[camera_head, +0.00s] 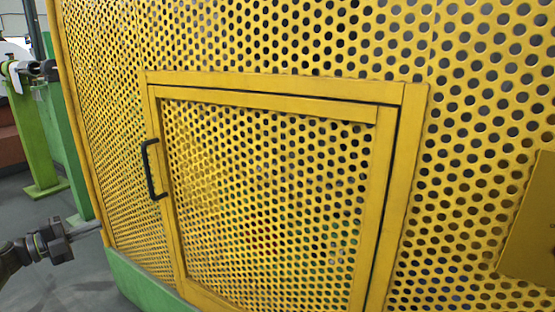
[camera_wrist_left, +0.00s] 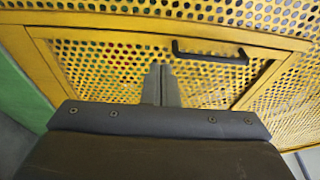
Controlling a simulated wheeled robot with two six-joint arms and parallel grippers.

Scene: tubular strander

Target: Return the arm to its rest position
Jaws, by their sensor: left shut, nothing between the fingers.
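My left gripper (camera_head: 86,230) comes in from the left edge of the head view, low down, beside the yellow guard. Its fingers point right and stay apart from the door handle. In the left wrist view its two fingers (camera_wrist_left: 161,84) are together with nothing between them. A perforated yellow door (camera_head: 265,190) with a black handle (camera_head: 152,169) on its left side sits in the guard and looks closed. The handle also shows in the left wrist view (camera_wrist_left: 210,58), beyond the fingers and to their right. My right gripper is not in either view.
The perforated yellow guard (camera_head: 480,130) fills most of the head view. A green base (camera_head: 140,285) runs under it. A green post (camera_head: 32,135) stands at the far left. Grey floor (camera_head: 60,288) is open at the lower left. A yellow box (camera_head: 530,225) juts out at the right.

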